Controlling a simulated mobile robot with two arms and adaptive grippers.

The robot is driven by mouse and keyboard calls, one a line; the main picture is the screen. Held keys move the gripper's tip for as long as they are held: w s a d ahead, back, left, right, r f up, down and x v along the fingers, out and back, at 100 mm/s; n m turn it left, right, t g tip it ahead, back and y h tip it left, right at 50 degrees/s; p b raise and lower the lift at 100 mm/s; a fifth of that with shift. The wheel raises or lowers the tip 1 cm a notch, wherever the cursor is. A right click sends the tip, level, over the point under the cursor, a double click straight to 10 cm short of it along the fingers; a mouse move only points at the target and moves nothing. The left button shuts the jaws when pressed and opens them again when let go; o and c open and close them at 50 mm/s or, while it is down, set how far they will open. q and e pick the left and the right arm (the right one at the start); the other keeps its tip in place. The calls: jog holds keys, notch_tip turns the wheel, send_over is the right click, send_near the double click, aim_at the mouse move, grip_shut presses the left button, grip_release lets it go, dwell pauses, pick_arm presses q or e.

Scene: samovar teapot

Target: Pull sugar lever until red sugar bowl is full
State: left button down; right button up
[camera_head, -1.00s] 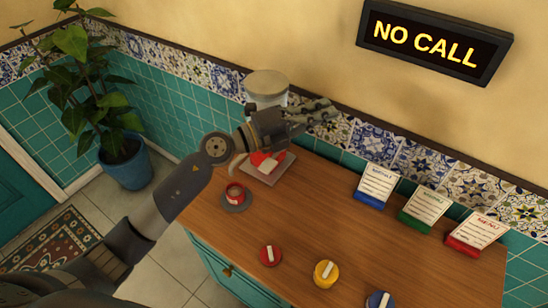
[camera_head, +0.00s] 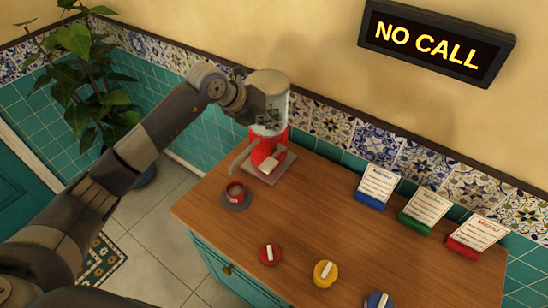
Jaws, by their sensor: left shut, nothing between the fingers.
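The sugar dispenser (camera_head: 267,115) stands at the counter's far left corner, with a pale upper container and a red lower body on a grey base plate (camera_head: 270,174). A white flat piece, possibly the lever, shows on its red front. The small red bowl (camera_head: 235,188) sits on a dark round saucer in front of the dispenser, apart from it. My left gripper (camera_head: 246,103) is at the left side of the upper container, shut and empty. Its fingertips are largely hidden by the container, so I cannot tell whether they touch it. My right gripper is not in view.
Red (camera_head: 270,254), yellow (camera_head: 325,272) and blue (camera_head: 378,301) round pieces with white bars lie along the front of the wooden counter (camera_head: 300,215). Several menu cards (camera_head: 427,208) stand at the back right. The counter's middle is clear. A tiled wall closes the back.

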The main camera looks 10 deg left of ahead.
pick_arm(q)
jog(key=b, duration=0.5)
send_over(272, 158)
jog(key=w, duration=0.1)
notch_tip(272, 158, down, 8)
jog(key=shift+f, duration=0.1)
jog(key=shift+f+b, duration=0.35)
jog(key=shift+b, duration=0.05)
dwell(0.9)
jog(key=shift+s+a+f+b, duration=0.1)
jog(key=shift+f+b, duration=0.2)
jog(key=shift+f, duration=0.1)
